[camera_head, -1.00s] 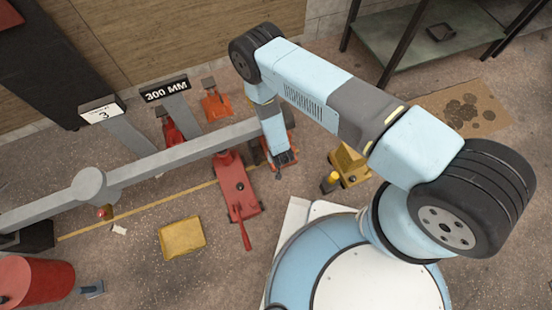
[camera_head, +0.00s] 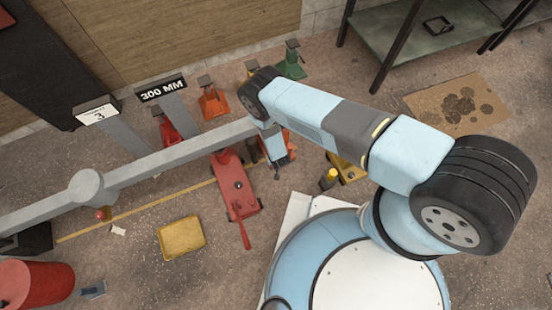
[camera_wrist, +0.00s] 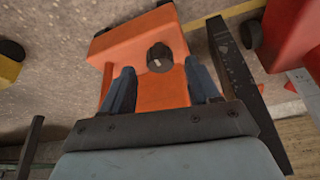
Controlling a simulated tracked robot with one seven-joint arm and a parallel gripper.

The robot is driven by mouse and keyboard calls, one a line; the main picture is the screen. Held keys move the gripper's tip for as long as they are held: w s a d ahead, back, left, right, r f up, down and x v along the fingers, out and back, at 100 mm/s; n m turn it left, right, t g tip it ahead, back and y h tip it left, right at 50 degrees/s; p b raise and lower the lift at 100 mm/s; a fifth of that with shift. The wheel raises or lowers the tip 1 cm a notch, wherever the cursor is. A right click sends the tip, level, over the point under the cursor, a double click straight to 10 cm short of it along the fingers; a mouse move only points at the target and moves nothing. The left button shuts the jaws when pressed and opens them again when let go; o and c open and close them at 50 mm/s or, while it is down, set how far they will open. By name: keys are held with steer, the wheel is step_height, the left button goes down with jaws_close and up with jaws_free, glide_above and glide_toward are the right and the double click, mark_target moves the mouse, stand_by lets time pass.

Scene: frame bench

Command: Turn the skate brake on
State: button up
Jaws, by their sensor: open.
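An orange skate (camera_wrist: 140,45) fills the middle of the wrist view. A round black knob (camera_wrist: 159,56) with a pale mark stands on its top. My gripper (camera_wrist: 163,80) is open, with one dark finger on each side in the picture. The knob shows beyond and between the fingertips, and I see no contact with it. In the head view, only bits of the orange skate (camera_head: 291,146) show, as my arm covers most of it. My gripper (camera_head: 277,168) is there beside the long grey beam, and its fingers are hard to make out.
A red floor jack (camera_head: 234,184) stands just left of my gripper. The long grey beam (camera_head: 160,163) runs behind it. A yellow block (camera_head: 345,170) stands to the right. Several jack stands line the back, and a yellow tray (camera_head: 181,238) lies on the open floor.

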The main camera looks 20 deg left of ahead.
steer(key=shift+x, duration=1.2)
steer(key=shift+c, duration=0.4)
steer(key=c, duration=0.9)
steer(key=shift+d, duration=0.15)
steer(key=shift+c, duration=0.3)
